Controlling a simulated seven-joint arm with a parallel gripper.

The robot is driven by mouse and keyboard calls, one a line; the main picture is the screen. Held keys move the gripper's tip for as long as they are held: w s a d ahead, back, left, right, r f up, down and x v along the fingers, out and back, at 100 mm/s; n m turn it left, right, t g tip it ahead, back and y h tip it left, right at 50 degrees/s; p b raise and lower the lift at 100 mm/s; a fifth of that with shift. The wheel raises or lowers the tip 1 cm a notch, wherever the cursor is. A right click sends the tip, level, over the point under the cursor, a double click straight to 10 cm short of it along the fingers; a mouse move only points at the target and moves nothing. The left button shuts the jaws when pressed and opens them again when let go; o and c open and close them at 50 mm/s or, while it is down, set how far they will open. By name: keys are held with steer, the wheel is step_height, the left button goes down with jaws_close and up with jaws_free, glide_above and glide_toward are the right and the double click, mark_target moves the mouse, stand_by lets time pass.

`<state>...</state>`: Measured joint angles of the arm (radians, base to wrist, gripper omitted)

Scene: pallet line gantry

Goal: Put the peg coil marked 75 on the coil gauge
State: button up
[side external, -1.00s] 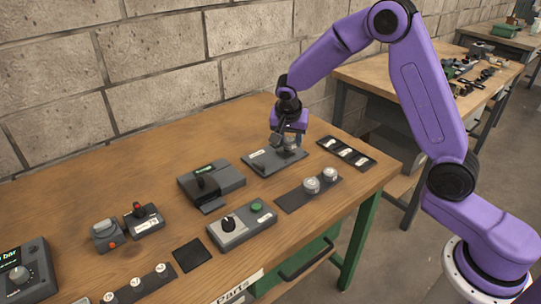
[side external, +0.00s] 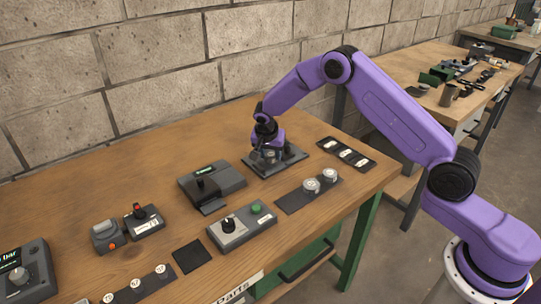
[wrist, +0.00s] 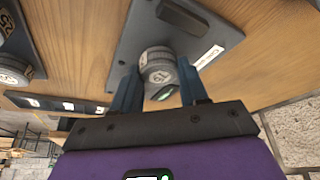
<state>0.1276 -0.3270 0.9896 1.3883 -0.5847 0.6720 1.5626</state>
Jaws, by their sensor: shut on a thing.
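My gripper (side external: 268,157) is low over the dark plate of the coil gauge (side external: 290,162), toward the back right of the bench. In the wrist view its two blue fingers (wrist: 160,88) are shut on a grey ribbed round coil (wrist: 158,62). The gauge plate (wrist: 135,40) lies behind the coil, with a white label (wrist: 208,57) and a dark block (wrist: 182,15). The mark on the held coil is not readable, and I cannot tell whether it touches the plate. Two other coils (side external: 311,185) stand on a dark mat to the right; one shows in the wrist view (wrist: 14,72).
A dark strip (side external: 346,152) with white labels lies near the right edge. A grey box with a display (side external: 212,182) stands left of the gauge. A button-and-knob box (side external: 242,226) is in front. Bare wood is clear at the back left.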

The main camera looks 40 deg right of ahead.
steer(key=shift+f, duration=0.5)
steer(key=shift+f, duration=0.15)
steer(key=o, duration=1.2)
